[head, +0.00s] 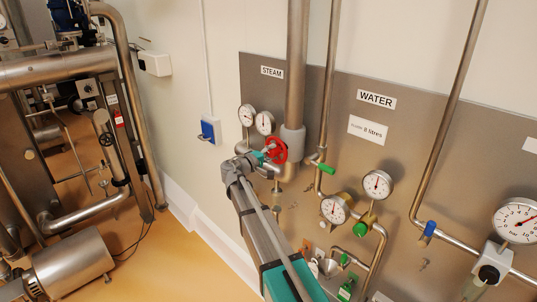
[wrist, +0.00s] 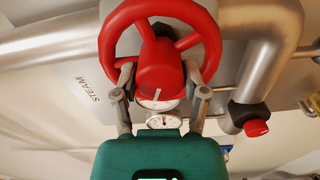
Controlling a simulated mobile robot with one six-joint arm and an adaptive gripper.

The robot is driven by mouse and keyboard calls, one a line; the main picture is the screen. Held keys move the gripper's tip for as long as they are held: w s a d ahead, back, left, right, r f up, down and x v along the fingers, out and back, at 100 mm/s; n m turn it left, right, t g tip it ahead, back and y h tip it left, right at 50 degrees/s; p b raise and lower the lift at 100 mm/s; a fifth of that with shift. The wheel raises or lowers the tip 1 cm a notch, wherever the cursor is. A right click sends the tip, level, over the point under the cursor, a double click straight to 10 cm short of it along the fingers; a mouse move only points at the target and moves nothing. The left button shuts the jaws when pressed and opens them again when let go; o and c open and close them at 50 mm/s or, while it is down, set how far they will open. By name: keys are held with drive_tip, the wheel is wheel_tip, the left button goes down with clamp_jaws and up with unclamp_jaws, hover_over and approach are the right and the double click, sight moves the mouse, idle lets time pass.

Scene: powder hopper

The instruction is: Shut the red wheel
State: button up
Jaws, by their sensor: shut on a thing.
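The red wheel (head: 277,149) is a small spoked handwheel on the steam pipework, under the STEAM sign (head: 271,71). My gripper (head: 259,157) reaches it from the left in the head view, and my arm hides part of the pipework there. In the wrist view the wheel (wrist: 207,35) fills the top middle, with its rim, spokes and thick red hub showing. My gripper (wrist: 159,76) has one finger on each side of the hub and is shut on the wheel. The exact contact at the fingertips is partly hidden by the rim.
Two steam gauges (head: 255,119) sit just above left of the wheel. A thick vertical pipe (head: 296,70) rises beside it. A green-handled valve (head: 325,168) and water gauges (head: 377,184) are to the right. A blue wall box (head: 209,131) is to the left.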

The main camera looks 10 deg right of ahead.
drive_tip(key=m, duration=0.6)
drive_tip(key=shift+d, duration=0.15)
drive_tip(key=m, duration=0.7)
drive_tip(key=shift+s, duration=0.1)
drive_tip(key=shift+m, duration=0.3)
drive_tip(key=o, duration=1.2)
drive_tip(key=shift+d, duration=0.15)
drive_tip(key=shift+c, duration=0.2)
drive_tip(key=shift+a, duration=0.2)
